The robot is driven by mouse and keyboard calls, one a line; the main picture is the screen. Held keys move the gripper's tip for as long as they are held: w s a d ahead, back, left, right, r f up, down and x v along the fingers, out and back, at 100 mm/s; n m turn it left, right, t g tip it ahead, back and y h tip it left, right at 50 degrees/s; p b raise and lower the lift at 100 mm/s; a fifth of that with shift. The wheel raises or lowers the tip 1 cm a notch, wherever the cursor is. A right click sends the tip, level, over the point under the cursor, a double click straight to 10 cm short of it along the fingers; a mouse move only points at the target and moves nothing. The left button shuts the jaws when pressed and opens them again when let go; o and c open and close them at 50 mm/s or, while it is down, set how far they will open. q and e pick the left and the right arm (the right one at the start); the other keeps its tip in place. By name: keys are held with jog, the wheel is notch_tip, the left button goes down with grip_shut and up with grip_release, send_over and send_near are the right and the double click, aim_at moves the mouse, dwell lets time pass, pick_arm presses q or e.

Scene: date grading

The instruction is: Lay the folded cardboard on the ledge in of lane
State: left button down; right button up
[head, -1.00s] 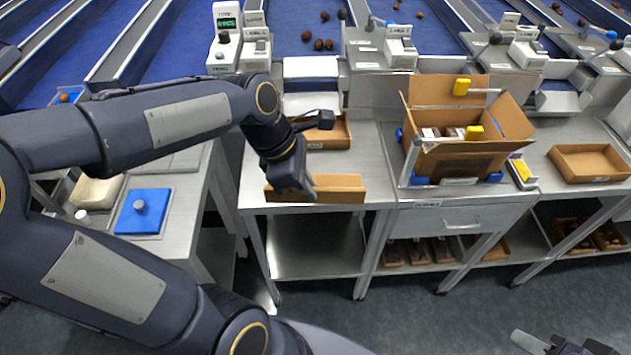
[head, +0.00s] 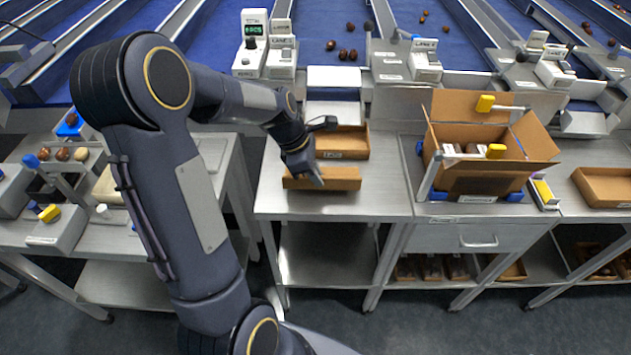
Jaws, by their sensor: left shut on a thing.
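A flat brown folded cardboard (head: 335,178) stands on its long edge at the front of the steel table left of centre. My left gripper (head: 308,174) reaches down to it from behind and is shut on it near its left part. I cannot tell whether its lower edge touches the table. Behind the table, a pale ledge (head: 335,77) sits at the lane's end, with a steel chute (head: 333,110) below it. My right gripper is not in view.
An open cardboard tray (head: 343,142) lies right behind the folded cardboard. A large open carton (head: 485,165) stands in a stand to the right. The steel table (head: 385,195) is bare to the right of the cardboard.

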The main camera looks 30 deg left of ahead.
pick_arm(q)
jog(key=shift+f, duration=1.6)
jog(key=shift+f, duration=0.15)
jog(key=c, duration=1.5)
grip_release()
jog(key=v, duration=1.2)
jog(key=shift+d+p, duration=0.15)
jog(key=shift+p, duration=0.15)
jog(key=s+d+r+m+t, duration=0.1)
jog(key=s+d+m, duration=0.5)
jog(key=s+m, duration=0.3)
jog(key=s+d+r+m+t, duration=0.1)
jog(key=s+d+m+t, duration=0.1)
jog(key=s+d+m, duration=0.5)
jog(key=shift+s+d+r+m, duration=0.35)
jog(key=shift+s+m, duration=0.7)
jog(key=shift+m, duration=2.25)
